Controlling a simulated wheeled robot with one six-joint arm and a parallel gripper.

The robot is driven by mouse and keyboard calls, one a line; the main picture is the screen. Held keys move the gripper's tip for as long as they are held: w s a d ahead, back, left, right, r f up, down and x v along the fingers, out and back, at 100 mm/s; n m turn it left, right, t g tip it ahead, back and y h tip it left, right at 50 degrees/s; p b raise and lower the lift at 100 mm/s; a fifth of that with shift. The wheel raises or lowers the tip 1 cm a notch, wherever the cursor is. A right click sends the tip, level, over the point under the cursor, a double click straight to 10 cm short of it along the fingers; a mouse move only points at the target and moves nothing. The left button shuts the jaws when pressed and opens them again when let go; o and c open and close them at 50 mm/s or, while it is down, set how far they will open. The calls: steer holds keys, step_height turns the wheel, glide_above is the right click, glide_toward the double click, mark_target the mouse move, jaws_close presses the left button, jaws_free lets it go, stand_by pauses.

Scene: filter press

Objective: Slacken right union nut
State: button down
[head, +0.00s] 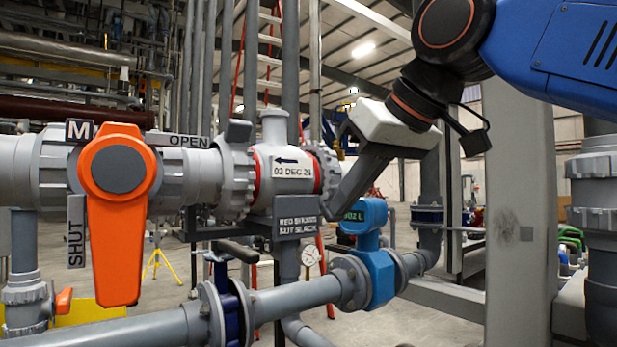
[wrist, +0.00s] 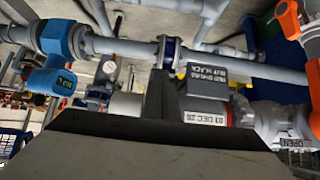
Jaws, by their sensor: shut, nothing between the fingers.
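The right union nut (head: 325,168) is a grey ribbed ring on the right end of a pale grey body (head: 292,160) marked with a left-pointing arrow and "03 DEC 26". A red band shows between nut and body. In the wrist view my dark fingers (wrist: 160,95) stand beside the upside-down labelled body (wrist: 218,119) and mostly hide the right nut.
A plate (head: 297,227) reading "RED SHOWS NUT SLACK" hangs below the body. The orange valve handle (head: 118,230) points down, beside the SHUT label (head: 76,231). A blue meter (head: 372,250) sits on the lower pipe. A grey column (head: 520,200) stands at right.

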steer(key=r+v, duration=0.1)
steer(key=v, duration=0.5)
steer(key=shift+w, duration=0.3)
steer(key=shift+r, duration=0.1)
